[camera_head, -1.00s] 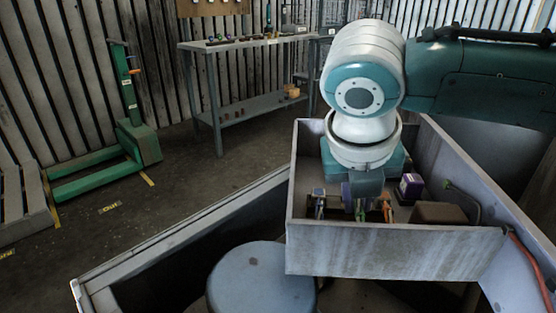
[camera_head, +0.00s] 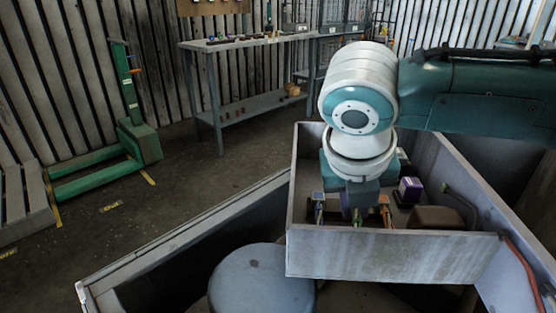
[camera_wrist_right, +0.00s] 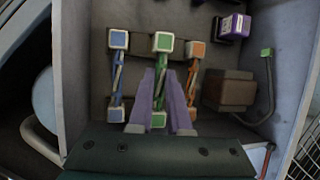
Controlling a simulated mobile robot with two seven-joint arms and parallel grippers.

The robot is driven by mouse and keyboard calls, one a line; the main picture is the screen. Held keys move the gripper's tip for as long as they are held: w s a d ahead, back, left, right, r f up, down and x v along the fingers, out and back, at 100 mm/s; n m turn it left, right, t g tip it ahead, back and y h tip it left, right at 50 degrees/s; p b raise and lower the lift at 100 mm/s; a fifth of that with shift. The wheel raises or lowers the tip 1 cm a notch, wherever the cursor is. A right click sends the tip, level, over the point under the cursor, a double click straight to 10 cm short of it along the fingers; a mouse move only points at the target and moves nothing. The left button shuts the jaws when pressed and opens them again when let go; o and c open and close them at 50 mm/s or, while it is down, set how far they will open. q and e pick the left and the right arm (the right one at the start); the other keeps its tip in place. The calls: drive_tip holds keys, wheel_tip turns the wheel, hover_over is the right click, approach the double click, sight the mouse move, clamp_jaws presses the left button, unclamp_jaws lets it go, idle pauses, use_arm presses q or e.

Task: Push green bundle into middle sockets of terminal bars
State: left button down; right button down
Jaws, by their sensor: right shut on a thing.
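In the right wrist view the green bundle (camera_wrist_right: 162,77) runs between a far green-faced block (camera_wrist_right: 163,42) and a near one (camera_wrist_right: 158,120). My right gripper (camera_wrist_right: 161,88) has its purple fingers shut on this bundle. In the head view the gripper (camera_head: 355,205) is down inside the grey box, and only a little of the green bundle (camera_head: 357,218) shows. The blue bundle (camera_wrist_right: 117,78) lies to its left and the orange bundle (camera_wrist_right: 193,82) to its right. The terminal bars are mostly hidden under the blocks, and I cannot tell how deep the green ends sit. My left gripper is out of view.
The grey box (camera_head: 390,256) has raised walls around the bundles. A purple and white block (camera_head: 409,190) and a brown block (camera_head: 437,217) with a cable (camera_head: 461,200) stand to the right. A round blue-grey drum (camera_head: 262,282) is in front, outside the box.

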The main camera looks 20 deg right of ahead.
drive_tip(key=shift+f+b, duration=0.4)
drive_tip(key=shift+f, duration=0.45)
idle(0.6)
drive_tip(key=c, duration=0.8)
unclamp_jaws()
drive_tip(key=shift+r, duration=0.1)
drive_tip(key=p+v, duration=0.2)
drive_tip(key=v, duration=0.8)
drive_tip(key=shift+p, duration=0.35)
